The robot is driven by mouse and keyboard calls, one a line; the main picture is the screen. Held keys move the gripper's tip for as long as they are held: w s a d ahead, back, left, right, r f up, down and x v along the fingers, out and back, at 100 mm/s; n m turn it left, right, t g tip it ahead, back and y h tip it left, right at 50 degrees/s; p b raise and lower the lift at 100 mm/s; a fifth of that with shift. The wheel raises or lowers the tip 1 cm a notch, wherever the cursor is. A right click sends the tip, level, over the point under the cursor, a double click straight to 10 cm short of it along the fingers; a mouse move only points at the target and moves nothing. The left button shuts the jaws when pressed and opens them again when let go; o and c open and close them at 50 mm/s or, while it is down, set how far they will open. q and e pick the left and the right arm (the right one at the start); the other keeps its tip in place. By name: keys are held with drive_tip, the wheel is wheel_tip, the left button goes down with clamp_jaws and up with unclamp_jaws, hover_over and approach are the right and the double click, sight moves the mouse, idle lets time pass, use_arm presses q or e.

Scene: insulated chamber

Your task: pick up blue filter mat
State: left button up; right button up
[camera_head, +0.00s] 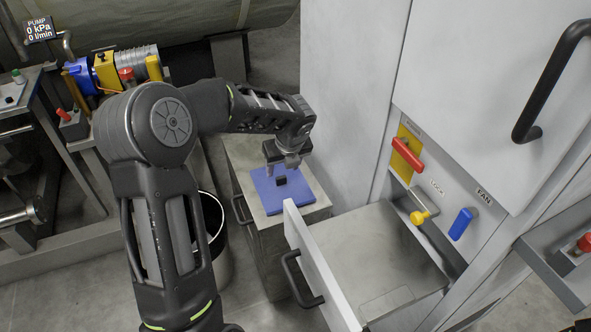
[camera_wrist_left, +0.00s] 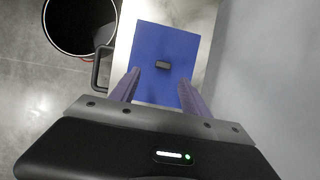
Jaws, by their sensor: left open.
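The blue filter mat (camera_head: 270,200) lies flat on top of a small metal cabinet (camera_head: 308,212) in the head view. It has a small black block-shaped handle (camera_head: 281,181) near its middle. The mat also shows in the left wrist view (camera_wrist_left: 150,40), with the handle (camera_wrist_left: 162,64) just beyond the fingertips. My left gripper (camera_head: 288,165) is above the mat, pointing down. In the left wrist view its two fingers (camera_wrist_left: 160,83) are apart, with nothing between them.
An open drawer (camera_head: 365,245) with a white front juts out right of the cabinet. A black bin (camera_head: 219,240) stands to its left. The white chamber wall (camera_head: 345,100) rises close behind on the right, with a red lever (camera_head: 407,154), yellow knob (camera_head: 420,218) and blue handle (camera_head: 461,224).

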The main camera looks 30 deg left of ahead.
sight(281, 177)
use_arm(q)
drive_tip(key=shift+r, duration=0.1)
drive_tip(key=shift+x, duration=1.35)
drive_tip(key=shift+w, duration=0.1)
drive_tip(key=b+x, duration=0.1)
drive_tip(key=x, duration=0.1)
drive_tip(key=b+x, duration=0.1)
drive_tip(key=x, duration=0.2)
drive_tip(key=shift+w+d, duration=0.1)
drive_tip(key=shift+w, duration=0.15)
clamp_jaws()
